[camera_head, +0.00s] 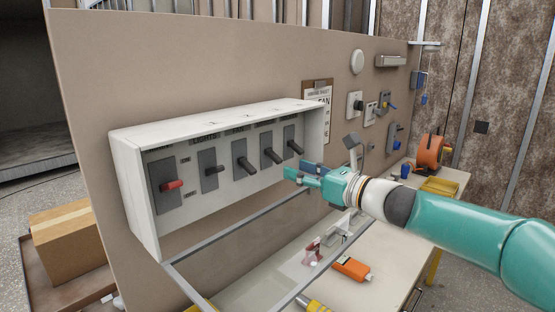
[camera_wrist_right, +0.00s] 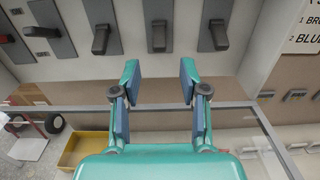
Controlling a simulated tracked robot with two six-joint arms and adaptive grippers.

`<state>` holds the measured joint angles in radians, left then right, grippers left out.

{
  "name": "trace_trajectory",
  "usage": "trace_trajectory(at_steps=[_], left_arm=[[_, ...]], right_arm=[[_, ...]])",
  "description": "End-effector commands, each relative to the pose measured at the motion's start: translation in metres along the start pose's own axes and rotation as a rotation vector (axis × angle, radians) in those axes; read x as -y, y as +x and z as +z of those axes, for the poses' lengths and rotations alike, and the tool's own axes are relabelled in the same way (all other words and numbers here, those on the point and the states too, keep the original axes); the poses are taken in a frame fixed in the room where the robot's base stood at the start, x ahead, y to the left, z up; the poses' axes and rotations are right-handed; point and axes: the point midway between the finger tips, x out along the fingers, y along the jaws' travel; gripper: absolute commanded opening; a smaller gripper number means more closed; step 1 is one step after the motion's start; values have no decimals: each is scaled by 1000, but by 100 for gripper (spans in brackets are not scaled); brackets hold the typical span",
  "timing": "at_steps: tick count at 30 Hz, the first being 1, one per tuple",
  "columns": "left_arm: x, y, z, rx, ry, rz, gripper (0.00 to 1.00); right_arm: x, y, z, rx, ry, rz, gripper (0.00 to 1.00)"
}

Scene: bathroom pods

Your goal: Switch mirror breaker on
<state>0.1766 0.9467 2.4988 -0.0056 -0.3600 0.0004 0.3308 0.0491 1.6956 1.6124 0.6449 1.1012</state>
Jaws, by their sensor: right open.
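The white breaker box (camera_head: 140,190) is fixed to the beige panel. It holds a red-handled switch (camera_head: 173,185) at the left and several black-handled ones in a row to its right. Labels over two read like "LIGHTS" and "FAN"; I cannot read a mirror label. My right gripper (camera_head: 288,173) is open and empty, just below and in front of the two rightmost levers. In the right wrist view the gripper (camera_wrist_right: 160,72) has its fingers spread below the fourth lever (camera_wrist_right: 159,37), with the fifth lever (camera_wrist_right: 219,36) to the right. No contact shows. My left gripper is out of view.
A metal rail frame (camera_head: 235,222) runs below the box. The workbench (camera_head: 385,245) carries an orange tool (camera_head: 352,268) and a yellow bin (camera_head: 440,188). A clipboard (camera_head: 318,98) and several small fixtures hang right of the box. A cardboard box (camera_head: 70,240) stands at left.

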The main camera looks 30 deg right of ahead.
Motion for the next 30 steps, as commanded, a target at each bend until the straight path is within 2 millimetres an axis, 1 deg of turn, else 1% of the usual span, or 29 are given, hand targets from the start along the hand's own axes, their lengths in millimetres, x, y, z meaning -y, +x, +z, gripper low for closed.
trace_trajectory(at_steps=[1,3,6,9,15,23,24,26,30], left_arm=[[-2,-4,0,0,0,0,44],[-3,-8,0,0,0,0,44],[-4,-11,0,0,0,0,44],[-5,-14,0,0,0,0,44],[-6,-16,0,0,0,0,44],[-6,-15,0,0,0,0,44],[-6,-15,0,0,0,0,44],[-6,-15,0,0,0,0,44],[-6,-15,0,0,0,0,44]], right_arm=[[-2,12,1,-1,2,5,44],[-1,26,2,-1,1,4,44],[-1,43,1,-1,0,2,44],[0,55,1,-1,1,2,44],[0,67,0,0,0,-1,44],[0,67,0,0,-1,-2,44],[0,67,0,0,-1,-2,40],[0,67,0,0,0,-2,30],[1,67,0,0,0,-2,7]])
